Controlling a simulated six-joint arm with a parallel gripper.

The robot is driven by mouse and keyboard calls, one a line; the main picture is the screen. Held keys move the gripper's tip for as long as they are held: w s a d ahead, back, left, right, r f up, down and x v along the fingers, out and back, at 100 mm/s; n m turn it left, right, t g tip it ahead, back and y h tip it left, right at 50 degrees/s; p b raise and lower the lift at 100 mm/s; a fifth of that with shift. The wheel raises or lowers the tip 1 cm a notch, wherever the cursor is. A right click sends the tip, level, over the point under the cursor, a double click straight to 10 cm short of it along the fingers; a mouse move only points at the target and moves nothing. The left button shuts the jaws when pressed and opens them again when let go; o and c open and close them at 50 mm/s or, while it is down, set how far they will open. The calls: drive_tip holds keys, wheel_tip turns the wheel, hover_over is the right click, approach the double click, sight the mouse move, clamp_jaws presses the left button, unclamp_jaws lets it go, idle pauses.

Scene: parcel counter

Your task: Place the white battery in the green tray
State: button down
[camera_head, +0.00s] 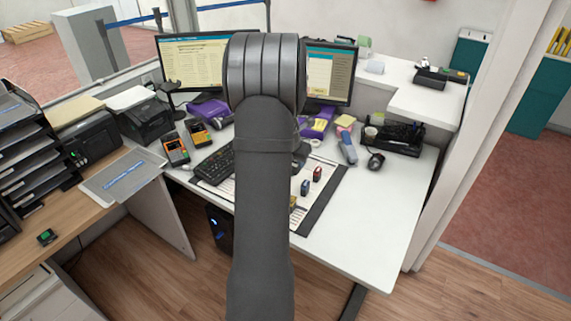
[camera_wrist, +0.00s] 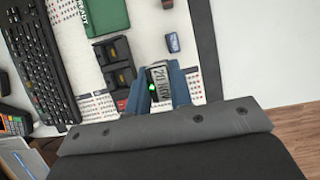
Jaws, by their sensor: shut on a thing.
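My gripper (camera_wrist: 161,74) shows in the wrist view with its two blue fingers shut on a pale battery (camera_wrist: 160,84) with dark lettering, which I take for the white battery. A small green light shows at the battery's left edge. The green tray (camera_wrist: 106,14) lies at the top of the wrist view, up and left of the gripper and apart from it, partly cut off by the frame.
Two black docks (camera_wrist: 116,64) stand just left of my gripper. A small dark blue block (camera_wrist: 172,42) stands beyond it. A keyboard (camera_wrist: 42,60) lies farther left. In the head view, monitors (camera_head: 330,75) stand behind; the white desk (camera_head: 385,215) is clear at front right.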

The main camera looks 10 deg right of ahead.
drive_tip(key=w+d+f, duration=0.2)
drive_tip(key=w+d, duration=0.6)
drive_tip(key=shift+m, duration=0.3)
drive_tip(key=w+a+f, duration=0.4)
drive_tip(key=w+a, duration=0.1)
drive_tip(key=w+a+f, duration=0.2)
drive_tip(key=w, duration=0.1)
drive_tip(key=shift+a+f, duration=0.15)
drive_tip(key=shift+f, duration=0.1)
drive_tip(key=shift+w+f, duration=0.1)
drive_tip(key=shift+f, duration=1.9)
drive_tip(key=c, duration=1.3)
unclamp_jaws()
drive_tip(key=shift+f, duration=0.15)
drive_tip(key=v, duration=1.2)
drive_tip(key=shift+w, duration=0.15)
